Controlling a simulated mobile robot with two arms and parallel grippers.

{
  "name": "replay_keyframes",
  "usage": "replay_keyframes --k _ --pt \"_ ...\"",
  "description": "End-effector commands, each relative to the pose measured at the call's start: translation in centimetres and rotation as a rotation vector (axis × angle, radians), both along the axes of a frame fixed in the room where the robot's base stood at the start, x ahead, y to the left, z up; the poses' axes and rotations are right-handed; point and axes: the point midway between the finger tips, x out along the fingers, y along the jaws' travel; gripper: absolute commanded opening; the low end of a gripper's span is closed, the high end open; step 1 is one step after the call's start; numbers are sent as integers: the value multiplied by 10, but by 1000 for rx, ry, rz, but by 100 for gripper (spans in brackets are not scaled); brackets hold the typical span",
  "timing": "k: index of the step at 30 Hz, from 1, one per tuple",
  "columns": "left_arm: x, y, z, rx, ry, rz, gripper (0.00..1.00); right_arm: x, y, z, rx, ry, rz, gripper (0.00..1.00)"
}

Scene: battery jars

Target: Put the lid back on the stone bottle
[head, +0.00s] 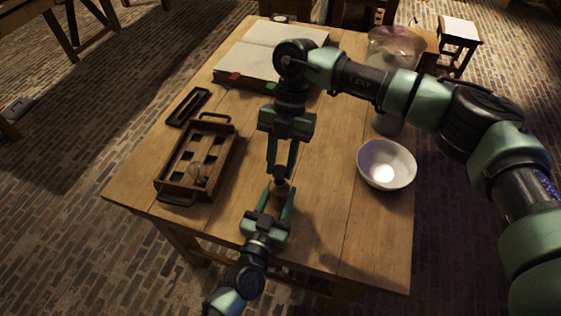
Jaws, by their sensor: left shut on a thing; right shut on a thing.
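My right gripper (281,168) reaches down from above over the table's middle, shut on a small dark piece, which looks like the lid (279,173). My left gripper (280,193) comes from the front edge, shut on a small brownish body between its fingers, which looks like the stone bottle (281,186). The lid is right above or at the top of the bottle; I cannot tell whether they touch. Most of the bottle is hidden by my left fingers.
The wooden table (335,225) carries a compartmented wooden tray (165,187) with handles, a small dark tray (188,106), an open book (270,50), a white bowl (387,164) and a large glass jar (398,42) behind my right arm. The front right is clear.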

Motion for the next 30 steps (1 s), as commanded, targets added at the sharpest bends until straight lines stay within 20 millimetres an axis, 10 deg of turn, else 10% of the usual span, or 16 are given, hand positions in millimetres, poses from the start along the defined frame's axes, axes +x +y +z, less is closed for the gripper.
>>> replay_keyframes --k 30 --pt "0 0 0 0 0 0 0 0 0 -20 -1 1 0 0"
